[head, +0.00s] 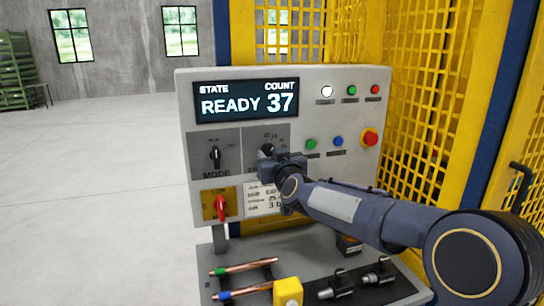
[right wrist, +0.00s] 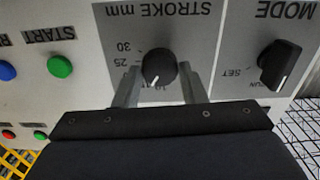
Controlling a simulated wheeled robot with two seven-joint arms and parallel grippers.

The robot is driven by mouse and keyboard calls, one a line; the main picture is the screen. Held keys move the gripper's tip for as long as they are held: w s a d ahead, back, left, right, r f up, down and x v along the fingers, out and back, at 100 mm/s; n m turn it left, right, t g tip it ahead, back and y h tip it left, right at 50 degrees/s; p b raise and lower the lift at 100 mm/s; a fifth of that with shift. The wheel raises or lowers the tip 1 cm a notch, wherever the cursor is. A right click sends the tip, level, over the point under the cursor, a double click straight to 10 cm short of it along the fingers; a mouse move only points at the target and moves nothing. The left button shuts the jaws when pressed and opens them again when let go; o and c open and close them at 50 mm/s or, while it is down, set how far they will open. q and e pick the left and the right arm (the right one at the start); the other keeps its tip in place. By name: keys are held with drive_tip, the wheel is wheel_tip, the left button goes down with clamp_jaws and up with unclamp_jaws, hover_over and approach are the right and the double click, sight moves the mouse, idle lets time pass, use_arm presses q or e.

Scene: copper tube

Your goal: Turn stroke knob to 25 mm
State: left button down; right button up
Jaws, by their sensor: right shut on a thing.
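The stroke knob (right wrist: 159,66) is a round black knob on a grey plate marked STROKE mm, seen upside down in the right wrist view. Its white mark points down and slightly left in that view, near a partly hidden number; 25 and 30 show farther round at the left. My right gripper (right wrist: 158,72) has a finger on each side of the knob and is shut on it. In the head view my right gripper (head: 268,158) is at the panel and covers most of the knob and its dial. My left gripper is not in view.
The control panel (head: 188,100) has a display (head: 246,100) reading READY 37. The mode knob (head: 215,156) is beside the stroke dial, with a red switch (head: 221,206) below. Buttons, including a red one (head: 370,138), lie right. Copper tubes (head: 245,268) lie below.

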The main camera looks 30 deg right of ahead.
drive_tip(key=shift+m, duration=0.3)
drive_tip(key=m+b, duration=0.2)
drive_tip(key=m, duration=0.2)
drive_tip(key=shift+f+m, duration=0.1)
drive_tip(key=shift+m, duration=0.3)
drive_tip(key=m+b, duration=0.2)
drive_tip(key=m, duration=0.4)
idle(0.3)
drive_tip(key=o, duration=1)
drive_tip(key=shift+s, duration=0.1)
